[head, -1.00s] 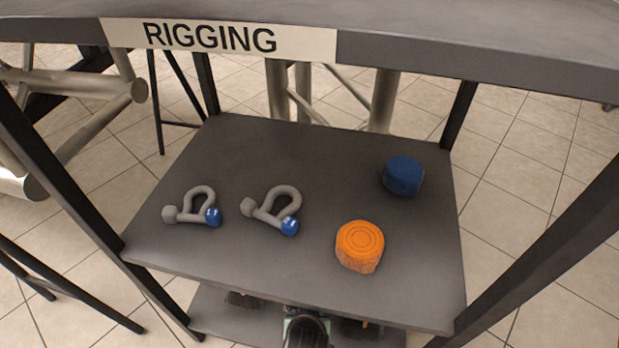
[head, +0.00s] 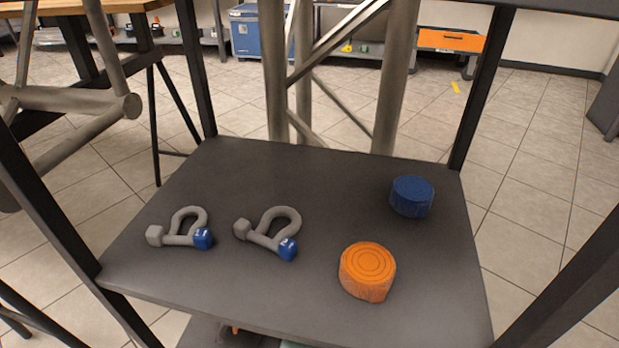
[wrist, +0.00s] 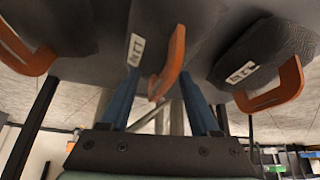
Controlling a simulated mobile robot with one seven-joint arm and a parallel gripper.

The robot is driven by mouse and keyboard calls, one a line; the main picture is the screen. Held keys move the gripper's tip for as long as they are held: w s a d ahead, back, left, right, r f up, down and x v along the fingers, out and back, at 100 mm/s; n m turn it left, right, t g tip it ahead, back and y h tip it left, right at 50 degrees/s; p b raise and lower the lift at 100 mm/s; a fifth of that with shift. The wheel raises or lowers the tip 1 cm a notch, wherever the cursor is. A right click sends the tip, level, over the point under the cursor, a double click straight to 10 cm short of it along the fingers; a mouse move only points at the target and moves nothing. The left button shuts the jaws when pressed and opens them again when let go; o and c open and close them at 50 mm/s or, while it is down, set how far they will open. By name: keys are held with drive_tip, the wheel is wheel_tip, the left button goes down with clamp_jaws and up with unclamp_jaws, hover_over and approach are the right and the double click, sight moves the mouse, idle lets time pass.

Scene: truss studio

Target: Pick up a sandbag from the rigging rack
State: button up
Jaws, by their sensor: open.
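In the wrist view, several dark grey sandbags with orange handles and white labels show: a middle sandbag (wrist: 200,25), a right sandbag (wrist: 270,48) and a left sandbag (wrist: 45,30). My gripper (wrist: 160,82) is open, its two blue fingers pointing at the middle sandbag. That bag's orange handle (wrist: 172,68) appears between the fingertips; I cannot tell whether they touch it. The head view looks down on the rigging rack's upper shelf (head: 290,180).
The upper shelf carries two grey shackles with blue pins, a left one (head: 180,238) and a right one (head: 258,237), an orange roll (head: 367,270) and a blue roll (head: 412,196). Black rack posts (head: 475,90) stand at the corners. Tiled floor (head: 540,190) lies open to the right.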

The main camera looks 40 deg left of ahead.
clamp_jaws()
idle(0.3)
idle(0.6)
idle(0.5)
drive_tip(key=shift+w+a+r, duration=0.1)
drive_tip(key=shift+r, duration=0.1)
